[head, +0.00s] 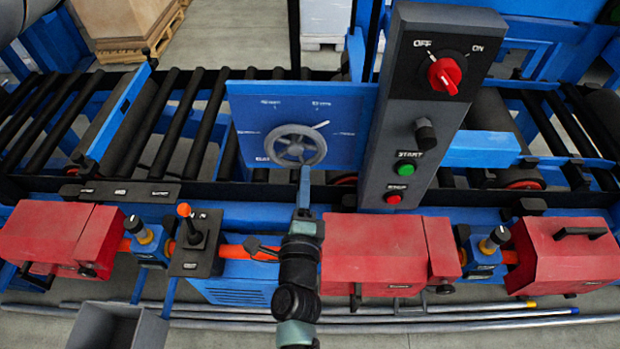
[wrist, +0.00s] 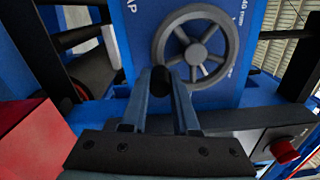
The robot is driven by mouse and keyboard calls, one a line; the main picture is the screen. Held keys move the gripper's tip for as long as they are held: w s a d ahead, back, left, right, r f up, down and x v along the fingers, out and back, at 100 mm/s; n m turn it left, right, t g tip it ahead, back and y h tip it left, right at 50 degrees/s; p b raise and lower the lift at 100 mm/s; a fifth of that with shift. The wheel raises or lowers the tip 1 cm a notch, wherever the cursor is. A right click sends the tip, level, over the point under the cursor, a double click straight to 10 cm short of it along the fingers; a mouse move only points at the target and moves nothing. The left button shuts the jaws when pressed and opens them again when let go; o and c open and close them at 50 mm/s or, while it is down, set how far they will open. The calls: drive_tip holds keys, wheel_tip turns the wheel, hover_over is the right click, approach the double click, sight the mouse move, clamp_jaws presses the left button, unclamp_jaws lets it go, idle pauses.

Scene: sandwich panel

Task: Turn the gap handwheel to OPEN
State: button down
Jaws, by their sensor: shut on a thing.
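The gap handwheel (head: 297,147) is a grey spoked wheel on a blue panel (head: 350,105). A white pointer mark (head: 321,124) shows at its upper right; the small labels around the wheel are too blurred to read. The wheel also fills the upper middle of the wrist view (wrist: 159,46). My gripper (head: 305,172) reaches up from below to the wheel's lower edge. In the wrist view its fingers (wrist: 164,80) are shut on the lower left of the handwheel, at a dark part by the rim. The fingertips partly hide the exact contact.
A dark control post (head: 400,160) with a red OFF/ON switch (head: 444,75), green START button (head: 407,170) and red button (head: 393,198) stands close right of the panel. Red boxes (head: 375,250) and an orange-tipped lever (head: 187,225) line the front. Black rollers (head: 200,120) lie behind.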

drive_tip(key=shift+a+f+m, duration=0.15)
drive_tip(key=shift+a+m, duration=0.55)
drive_tip(key=shift+m, duration=0.65)
drive_tip(key=shift+a+f+m, duration=0.1)
drive_tip(key=shift+a+m, duration=0.6)
drive_tip(key=shift+m, duration=0.65)
drive_tip(key=c, duration=0.7)
unclamp_jaws()
drive_tip(key=shift+r, duration=0.1)
